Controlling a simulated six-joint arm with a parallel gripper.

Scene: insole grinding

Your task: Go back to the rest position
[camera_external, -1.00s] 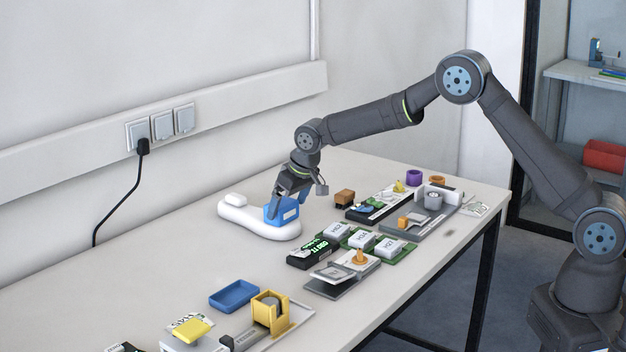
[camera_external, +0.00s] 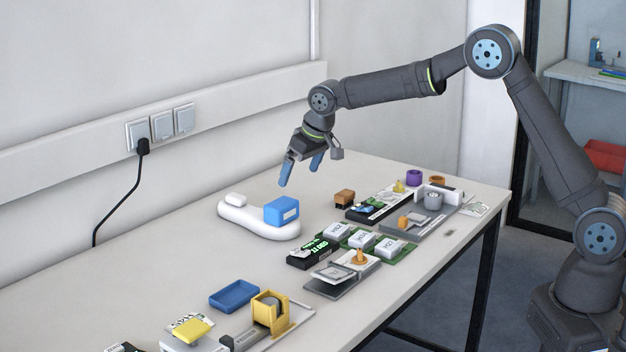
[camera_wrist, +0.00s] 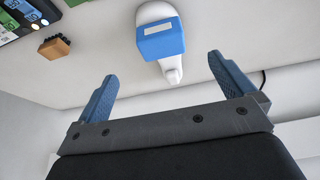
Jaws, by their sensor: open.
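My gripper (camera_external: 301,174) is open and empty, with its blue fingers spread in the air above the table. Both fingers also show in the wrist view (camera_wrist: 165,80), with nothing between them. Below it, a blue block (camera_external: 282,211) sits on one end of a white insole-shaped piece (camera_external: 243,220) that lies on the table. In the wrist view, the blue block (camera_wrist: 161,42) with a pale label lies beyond the fingertips, apart from them, on the white piece (camera_wrist: 153,12).
A brown brush-like block (camera_external: 344,197), a green board with grey boxes (camera_external: 362,241) and fixtures stand right of the white piece. A blue tray (camera_external: 234,296) and a yellow holder (camera_external: 270,312) are at the front. The wall with sockets (camera_external: 162,125) runs behind the table. The left table surface is clear.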

